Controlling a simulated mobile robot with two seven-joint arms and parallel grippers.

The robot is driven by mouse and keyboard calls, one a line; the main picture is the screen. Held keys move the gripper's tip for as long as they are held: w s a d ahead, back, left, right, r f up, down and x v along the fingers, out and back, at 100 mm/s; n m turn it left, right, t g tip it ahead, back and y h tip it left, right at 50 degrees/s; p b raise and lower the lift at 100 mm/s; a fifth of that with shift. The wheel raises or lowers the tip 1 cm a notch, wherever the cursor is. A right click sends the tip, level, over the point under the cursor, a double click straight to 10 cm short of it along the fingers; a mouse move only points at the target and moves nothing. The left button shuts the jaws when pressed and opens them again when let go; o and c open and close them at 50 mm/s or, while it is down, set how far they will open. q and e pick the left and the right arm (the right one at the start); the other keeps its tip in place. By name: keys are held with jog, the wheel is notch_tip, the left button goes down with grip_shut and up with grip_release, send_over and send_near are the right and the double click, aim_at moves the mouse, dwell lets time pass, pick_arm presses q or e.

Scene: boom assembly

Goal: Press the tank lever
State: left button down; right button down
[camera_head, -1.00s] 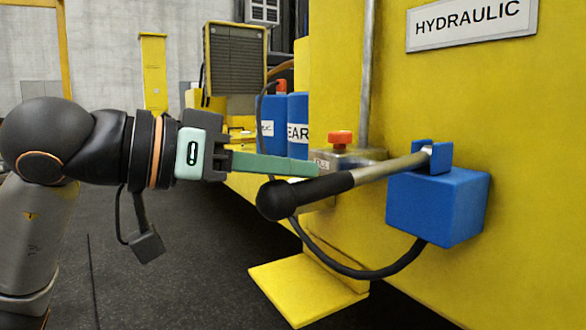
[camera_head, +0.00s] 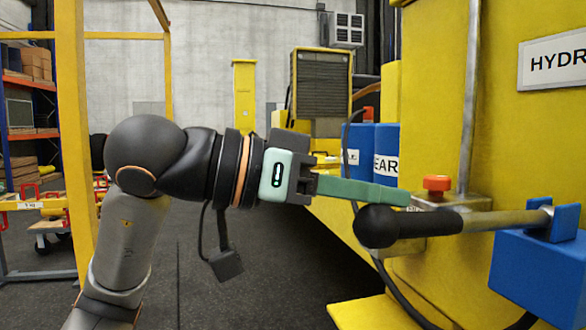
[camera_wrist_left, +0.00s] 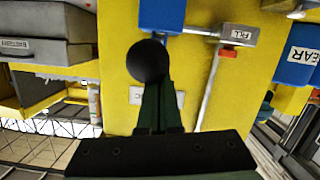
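The lever (camera_head: 440,223) is a rod with a black grip and a round knob, reaching left from a bracket on the blue tank (camera_head: 545,272). It lies nearly level in the head view. My left gripper (camera_head: 408,197) has slim green fingers that look closed together and empty. Their tips show just above the knob in the head view. In the left wrist view the black knob (camera_wrist_left: 147,60) is right at the fingertips (camera_wrist_left: 156,84); I cannot tell whether they touch. The blue tank is partly cut off there at the top. My right gripper is out of view.
A grey box with a red cap (camera_head: 437,183) stands behind the lever by a vertical pipe (camera_head: 470,95). The yellow wall (camera_head: 520,140) bounds the right. A black hose hangs below the lever. Dark floor (camera_head: 240,290) is open beneath my arm.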

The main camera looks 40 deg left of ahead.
pick_arm(q)
jog(key=v, duration=0.9)
jog(key=shift+s+f, duration=0.15)
jog(key=shift+f, duration=0.1)
pick_arm(e)
jog(key=shift+s+a+r+n+y, duration=0.15)
jog(key=shift+s+r+n+y, duration=0.15)
jog(key=shift+s+r+y, duration=0.3)
pick_arm(q)
jog(key=shift+a, duration=0.1)
pick_arm(e)
jog(key=shift+w+r, duration=0.15)
jog(key=shift+r, duration=0.05)
dwell(0.9)
